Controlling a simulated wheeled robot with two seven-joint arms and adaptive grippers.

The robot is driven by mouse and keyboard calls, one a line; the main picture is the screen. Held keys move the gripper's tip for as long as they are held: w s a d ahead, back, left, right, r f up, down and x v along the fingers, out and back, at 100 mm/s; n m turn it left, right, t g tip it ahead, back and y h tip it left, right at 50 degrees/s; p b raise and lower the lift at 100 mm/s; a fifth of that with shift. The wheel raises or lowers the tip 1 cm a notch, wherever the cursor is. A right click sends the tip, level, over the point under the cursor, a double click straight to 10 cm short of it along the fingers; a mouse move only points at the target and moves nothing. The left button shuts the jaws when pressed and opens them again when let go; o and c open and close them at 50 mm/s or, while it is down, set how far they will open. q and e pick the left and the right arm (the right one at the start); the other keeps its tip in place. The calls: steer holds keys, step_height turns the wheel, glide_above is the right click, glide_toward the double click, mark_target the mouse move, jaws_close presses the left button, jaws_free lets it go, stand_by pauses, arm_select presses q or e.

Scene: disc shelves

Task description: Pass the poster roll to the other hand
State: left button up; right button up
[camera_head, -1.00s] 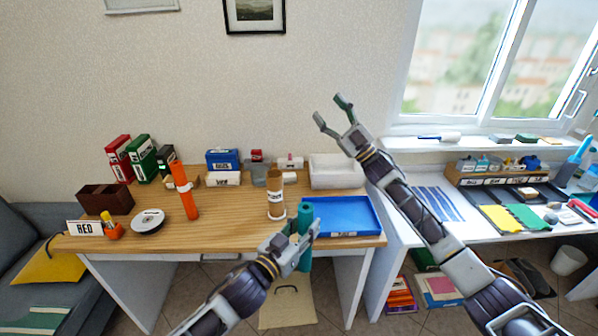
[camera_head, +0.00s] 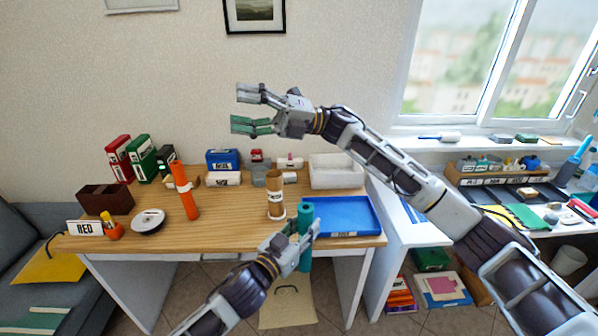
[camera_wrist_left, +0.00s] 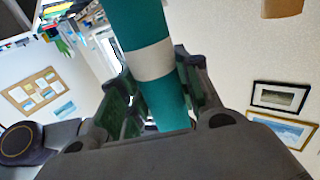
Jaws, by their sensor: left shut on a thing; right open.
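The teal poster roll (camera_head: 306,215) stands roughly upright in my left gripper (camera_head: 302,241), just in front of the desk's front edge. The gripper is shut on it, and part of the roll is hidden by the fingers. In the left wrist view the teal roll (camera_wrist_left: 128,22) with its cream band runs between the fingers of my left gripper (camera_wrist_left: 152,90). My right gripper (camera_head: 245,110) is open and empty, high above the back of the desk, its fingers pointing left. It is well above the roll and apart from it.
On the wooden desk (camera_head: 235,222) stand an orange roll (camera_head: 184,190), a brown roll (camera_head: 275,192), a blue tray (camera_head: 342,213) and a white bin (camera_head: 337,171). Binders (camera_head: 141,156) stand at the back left. The air between the two grippers is mostly clear.

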steer(key=s+a+f+n+g+h, duration=0.2)
steer(key=s+a+f+n+h, duration=0.25)
steer(key=s+n+h, duration=0.2)
steer(key=n+t+h, duration=0.8)
steer(key=h, duration=0.8)
glide_toward(306, 207)
steer(key=shift+w+a+r, duration=0.1)
steer(key=shift+r, duration=0.4)
steer(key=shift+f, duration=0.2)
steer(key=shift+w+d+f, duration=0.1)
steer(key=shift+d+f, duration=0.2)
steer(key=shift+f, duration=1.6)
steer(key=shift+w+d+f, duration=0.1)
steer(key=shift+d+f, duration=0.2)
steer(key=shift+f, duration=1.65)
steer(key=shift+w+d+f, duration=0.1)
steer(key=shift+d+f, duration=0.2)
steer(key=shift+f, duration=1.6)
